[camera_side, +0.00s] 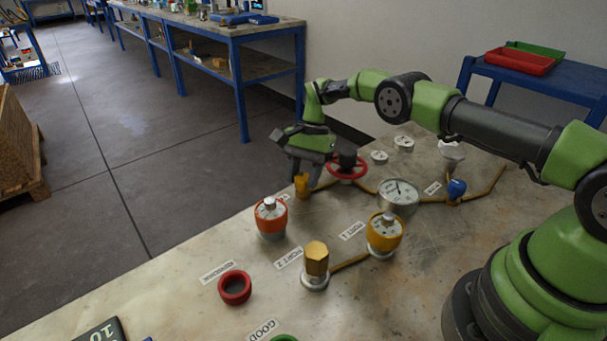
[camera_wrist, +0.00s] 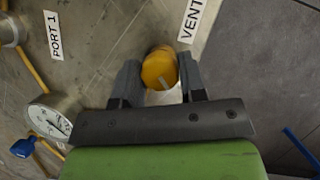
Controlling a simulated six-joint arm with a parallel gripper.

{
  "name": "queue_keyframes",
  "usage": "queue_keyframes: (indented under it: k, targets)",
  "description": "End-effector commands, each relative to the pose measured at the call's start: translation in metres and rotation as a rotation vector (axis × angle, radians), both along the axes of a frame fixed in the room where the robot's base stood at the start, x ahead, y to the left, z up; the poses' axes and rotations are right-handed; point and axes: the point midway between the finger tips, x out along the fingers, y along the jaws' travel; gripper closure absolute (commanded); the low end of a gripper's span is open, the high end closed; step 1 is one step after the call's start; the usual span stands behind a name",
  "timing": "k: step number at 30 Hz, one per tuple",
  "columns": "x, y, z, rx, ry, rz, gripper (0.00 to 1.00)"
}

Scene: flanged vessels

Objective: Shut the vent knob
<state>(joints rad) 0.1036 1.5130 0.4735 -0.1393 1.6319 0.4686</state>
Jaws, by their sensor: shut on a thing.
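The vent knob (camera_side: 301,185) is a small yellow-orange knob near the table's far left edge. In the wrist view the knob (camera_wrist: 158,66) sits between the two fingers, with a pale mark on its near side. The VENT label (camera_wrist: 192,18) lies just beyond it. My gripper (camera_side: 305,173) points down over the knob and is shut on it, one finger on each side. The fingers hide part of the knob in the side view.
A red handwheel (camera_side: 346,168) stands close to the right of my gripper. An orange-topped vessel (camera_side: 271,218) stands in front, with a yellow-topped gauge (camera_side: 384,234) and a brass hex cap (camera_side: 316,262) nearer. A dial gauge (camera_side: 398,195) and blue knob (camera_side: 457,188) are to the right.

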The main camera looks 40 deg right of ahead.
Motion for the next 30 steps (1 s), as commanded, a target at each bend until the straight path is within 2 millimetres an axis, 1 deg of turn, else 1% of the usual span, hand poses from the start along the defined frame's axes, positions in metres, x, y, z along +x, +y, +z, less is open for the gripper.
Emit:
queue_keyframes:
  k: [1, 2, 3, 4, 11, 14, 20, 24, 27, 30]
  targets:
    - [0.0, -0.001, 0.0, -0.002, 0.002, -0.002, 0.55]
    - [0.0, -0.001, 0.0, -0.002, 0.002, -0.002, 0.48]
    - [0.0, -0.001, 0.0, -0.002, 0.002, -0.002, 0.39]
    - [0.0, -0.001, 0.0, -0.002, 0.001, -0.001, 0.38]
    - [0.0, -0.001, 0.0, 0.0, 0.001, -0.002, 0.38]
    - [0.001, -0.002, 0.005, -0.001, -0.001, -0.002, 0.38]
    - [0.006, -0.013, 0.032, -0.002, -0.005, -0.004, 0.38]
    - [0.005, -0.011, 0.061, -0.002, -0.003, -0.002, 0.38]
    - [0.005, -0.011, 0.078, -0.002, -0.003, -0.002, 0.38]
    - [0.005, -0.011, 0.09, -0.002, -0.003, -0.001, 0.38]
